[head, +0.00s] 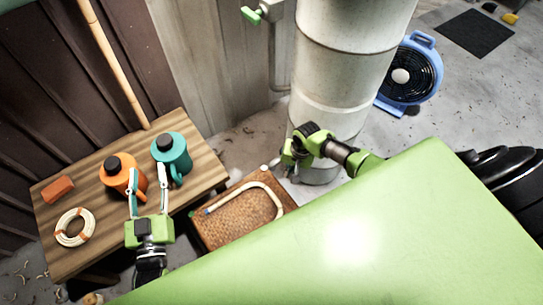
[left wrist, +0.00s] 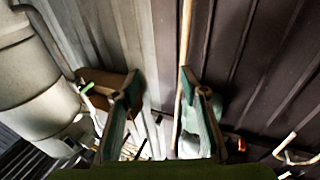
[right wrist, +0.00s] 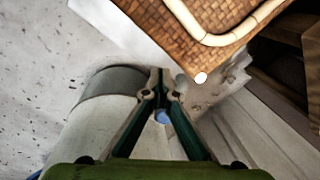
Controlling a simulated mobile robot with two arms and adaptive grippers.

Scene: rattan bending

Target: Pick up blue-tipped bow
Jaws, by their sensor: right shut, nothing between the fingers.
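The bow (head: 258,186) is a bent cream rattan piece with a blue tip at its left end. It lies on the brown woven top of a basket-like box (head: 235,215) between the wooden table and the grey column. Its curve also shows at the top of the right wrist view (right wrist: 225,38), where the blue tip is out of frame. My left gripper (head: 148,170) is open and empty over the wooden table, close to the bottles. My right gripper (head: 288,157) is shut and empty, beside the column and beyond the box's far right edge, apart from the bow.
The wooden table (head: 205,178) holds an orange bottle (head: 116,181), a teal bottle (head: 172,152), a cream ring (head: 73,240) and an orange block (head: 58,189). A pole (head: 112,62) leans against the wall. The grey column (head: 340,65) stands close to my right gripper. A blue fan (head: 422,75) stands behind.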

